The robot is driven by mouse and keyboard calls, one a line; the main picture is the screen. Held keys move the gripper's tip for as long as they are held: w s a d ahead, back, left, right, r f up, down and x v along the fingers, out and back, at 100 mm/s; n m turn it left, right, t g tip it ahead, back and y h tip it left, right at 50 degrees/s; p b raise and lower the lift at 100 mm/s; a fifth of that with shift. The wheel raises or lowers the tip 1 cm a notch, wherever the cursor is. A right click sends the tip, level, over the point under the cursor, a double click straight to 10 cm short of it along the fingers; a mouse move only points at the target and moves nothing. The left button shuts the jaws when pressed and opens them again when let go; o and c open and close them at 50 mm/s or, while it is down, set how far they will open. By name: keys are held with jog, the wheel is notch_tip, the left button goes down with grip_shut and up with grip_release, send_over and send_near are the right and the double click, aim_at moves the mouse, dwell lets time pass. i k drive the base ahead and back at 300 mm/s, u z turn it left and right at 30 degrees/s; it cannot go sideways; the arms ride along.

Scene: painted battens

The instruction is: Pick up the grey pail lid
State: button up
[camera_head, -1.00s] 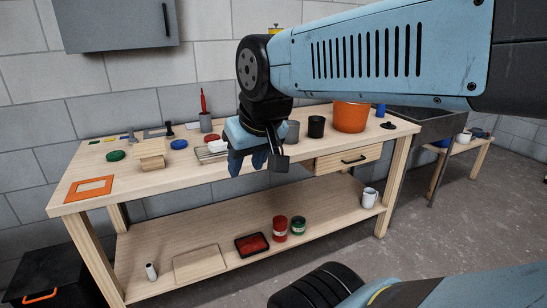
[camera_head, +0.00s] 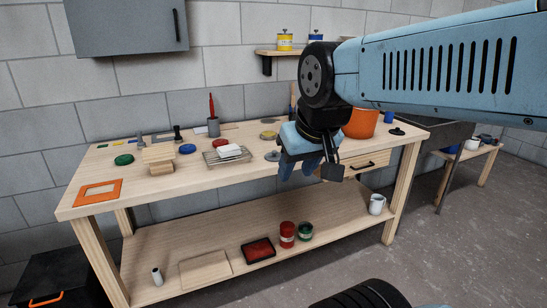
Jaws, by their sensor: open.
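A flat grey disc (camera_head: 272,156), which looks like the grey pail lid, lies on the workbench top (camera_head: 220,180) just left of my gripper. Its right side is close to the gripper's outline and may be partly covered. My gripper (camera_head: 300,168) is open, with blue fingers pointing down, and nothing shows between them. It hangs in front of the bench's right half, and its exact height above the top is hard to tell. It hides part of the bench behind it.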

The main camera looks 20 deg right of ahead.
aim_at(275, 156)
jog(key=u, duration=0.05)
jog(key=i, duration=1)
jog(key=z, duration=0.05)
